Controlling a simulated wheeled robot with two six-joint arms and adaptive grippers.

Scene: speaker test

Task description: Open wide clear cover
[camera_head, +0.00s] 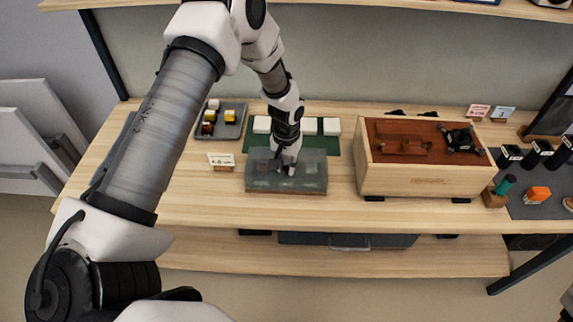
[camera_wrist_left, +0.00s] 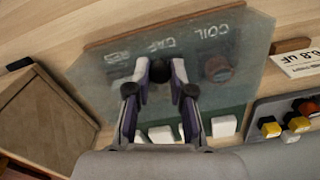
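The wide clear cover (camera_head: 258,178) is a see-through, greyish panel near the table's front edge, left of centre in the head view. In the left wrist view the cover (camera_wrist_left: 245,45) lies over a board with the words COIL, CAP and RES showing through it. A dark round knob (camera_wrist_left: 160,72) stands on the cover. My left gripper (camera_head: 290,168) is over the middle of the cover. In the left wrist view, the fingertips of the left gripper (camera_wrist_left: 160,76) sit close on both sides of the knob and appear to grip it. My right gripper is not in view.
Behind the cover is a green mat (camera_head: 308,143) with white blocks. A grey tray (camera_head: 222,134) with small blocks and a label card (camera_head: 221,160) are to the left. A wooden box (camera_head: 412,182) stands close on the right. A shelf (camera_head: 400,5) runs above.

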